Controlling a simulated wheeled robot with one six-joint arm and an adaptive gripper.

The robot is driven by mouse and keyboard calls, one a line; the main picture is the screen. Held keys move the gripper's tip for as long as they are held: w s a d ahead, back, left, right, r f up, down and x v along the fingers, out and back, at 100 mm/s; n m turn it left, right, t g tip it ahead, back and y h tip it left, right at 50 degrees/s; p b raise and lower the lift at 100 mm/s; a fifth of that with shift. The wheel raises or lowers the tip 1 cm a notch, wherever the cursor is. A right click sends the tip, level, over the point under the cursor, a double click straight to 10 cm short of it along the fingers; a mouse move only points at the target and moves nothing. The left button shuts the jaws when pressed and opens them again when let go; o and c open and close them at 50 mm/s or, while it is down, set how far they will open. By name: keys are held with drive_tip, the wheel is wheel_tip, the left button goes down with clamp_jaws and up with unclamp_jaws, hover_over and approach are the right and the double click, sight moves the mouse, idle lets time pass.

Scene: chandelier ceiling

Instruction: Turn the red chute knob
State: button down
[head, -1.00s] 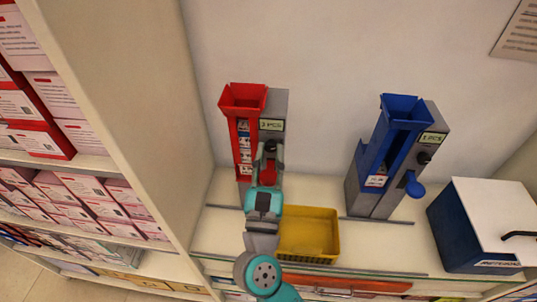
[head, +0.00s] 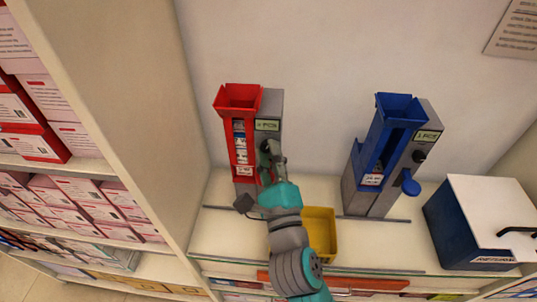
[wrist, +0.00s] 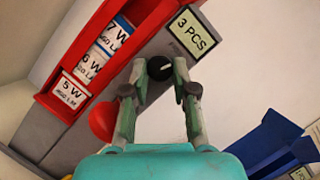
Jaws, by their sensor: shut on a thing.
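The red chute (head: 238,135) stands against the wall with a grey panel (head: 270,105) on its right side. In the wrist view its small black knob (wrist: 160,68), with a pale pointer mark, sits below a label reading "3 PCS" (wrist: 193,33). My gripper (wrist: 161,70) is shut on this black knob, one fingertip on each side. A round red handle (wrist: 102,120) shows beside the left finger, partly hidden by it. In the head view my gripper (head: 268,158) is at the panel and hides the knob and the red handle.
A yellow bin (head: 320,235) stands on the shelf below, partly behind my arm. A blue chute (head: 385,150) with a blue handle (head: 410,185) is to the right. Farther right is a blue-and-white box (head: 485,220). Shelves of boxes (head: 75,200) stand left.

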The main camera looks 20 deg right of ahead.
drive_tip(key=shift+r+n+g+y, duration=0.15)
drive_tip(key=shift+n+y, duration=0.3)
drive_tip(key=shift+n, duration=0.6)
drive_tip(key=shift+n+g+y, duration=0.25)
drive_tip(key=shift+n+y, duration=0.2)
drive_tip(key=shift+n, duration=0.6)
drive_tip(key=shift+d+n, duration=0.1)
drive_tip(key=shift+n, duration=0.2)
drive_tip(key=c, duration=0.9)
unclamp_jaws()
